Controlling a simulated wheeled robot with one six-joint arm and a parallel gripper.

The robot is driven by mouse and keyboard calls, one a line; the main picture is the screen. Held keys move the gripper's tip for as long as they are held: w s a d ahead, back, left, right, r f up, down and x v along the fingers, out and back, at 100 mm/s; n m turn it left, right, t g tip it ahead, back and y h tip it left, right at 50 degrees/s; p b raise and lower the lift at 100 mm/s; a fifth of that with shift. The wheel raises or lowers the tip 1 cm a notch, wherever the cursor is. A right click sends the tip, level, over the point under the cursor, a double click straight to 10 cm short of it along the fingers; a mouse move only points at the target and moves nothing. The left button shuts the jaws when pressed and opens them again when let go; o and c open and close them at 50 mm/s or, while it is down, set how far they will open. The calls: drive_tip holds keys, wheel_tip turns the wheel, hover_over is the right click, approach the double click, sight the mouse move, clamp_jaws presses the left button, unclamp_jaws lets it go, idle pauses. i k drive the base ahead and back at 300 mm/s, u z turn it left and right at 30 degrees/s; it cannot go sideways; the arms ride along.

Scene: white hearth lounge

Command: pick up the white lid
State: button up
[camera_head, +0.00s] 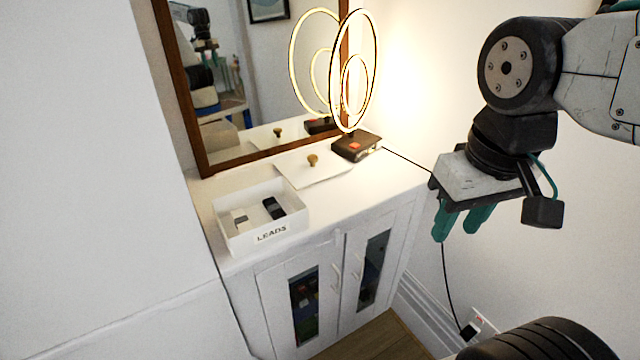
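The white lid (330,168) lies flat on top of the white cabinet, in front of the mirror. It is a thin square panel with a small brass-coloured knob (313,160) near its middle. My gripper (461,229) hangs at the right, pointing down, clear of the cabinet and well to the right of the lid. Its two green fingers stand apart with nothing seen between them.
A white open box (231,243) marked LEADS holds small dark and grey items, left of the lid. A lit ring lamp on a dark base (357,146) stands close behind the lid's right side. Its cord runs right. A wood-framed mirror (196,130) stands behind.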

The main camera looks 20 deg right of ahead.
sight(301, 171)
drive_tip(key=z, duration=0.1)
drive_tip(key=i, duration=1.05)
drive_tip(key=u, duration=0.25)
